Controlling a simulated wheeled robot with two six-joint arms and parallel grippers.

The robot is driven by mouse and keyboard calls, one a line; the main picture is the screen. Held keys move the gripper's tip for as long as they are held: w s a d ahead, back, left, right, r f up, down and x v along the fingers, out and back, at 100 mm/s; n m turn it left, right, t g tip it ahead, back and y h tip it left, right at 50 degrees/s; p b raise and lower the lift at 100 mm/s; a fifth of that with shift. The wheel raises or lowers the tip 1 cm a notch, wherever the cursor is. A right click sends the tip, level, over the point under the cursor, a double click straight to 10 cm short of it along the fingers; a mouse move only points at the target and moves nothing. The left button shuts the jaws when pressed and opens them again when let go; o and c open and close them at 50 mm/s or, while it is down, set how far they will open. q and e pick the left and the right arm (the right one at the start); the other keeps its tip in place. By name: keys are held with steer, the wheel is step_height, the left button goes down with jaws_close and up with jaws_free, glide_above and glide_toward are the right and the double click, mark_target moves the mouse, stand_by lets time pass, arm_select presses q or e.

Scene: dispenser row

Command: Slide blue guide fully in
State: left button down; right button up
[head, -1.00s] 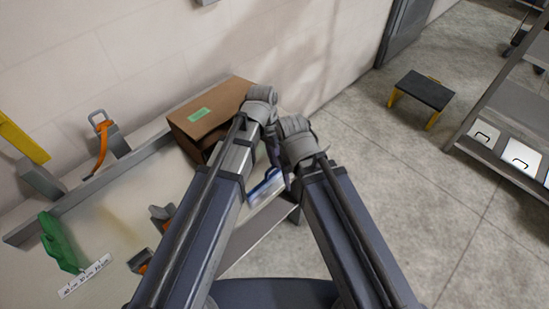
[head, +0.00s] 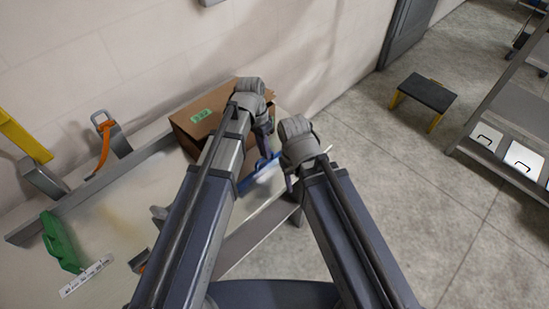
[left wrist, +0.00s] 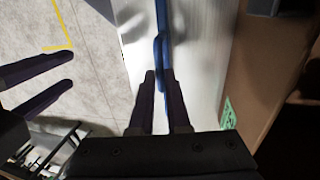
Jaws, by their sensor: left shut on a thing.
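The blue guide (head: 258,172) shows as a slanted blue strip at the table's right end, partly hidden by my left arm. In the left wrist view it is a long narrow blue bar (left wrist: 160,58) over a pale surface, with its near end between my fingers. My left gripper (left wrist: 161,90) is shut on it; in the head view the gripper (head: 269,151) is at the guide's upper end. My right gripper (head: 290,183) is close to the right. Its fingers (left wrist: 72,70) are apart and empty in the left wrist view. Whether the guide sits in a slot is hidden.
A brown box (head: 185,125) with a green label stands behind the left gripper. A green piece (head: 58,240), a label strip (head: 85,276), an orange strap (head: 103,145) and a yellow bar (head: 22,140) are at left. Open floor and a black step stool (head: 427,92) lie right.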

arm_select(q)
steer(key=shift+w+a, duration=1.15)
steer(key=c, duration=0.9)
jaws_free()
steer(key=r+p, duration=0.5)
steer(key=w+a+r+p, duration=0.1)
steer(key=r+p, duration=0.1)
steer(key=shift+r+p, duration=0.3)
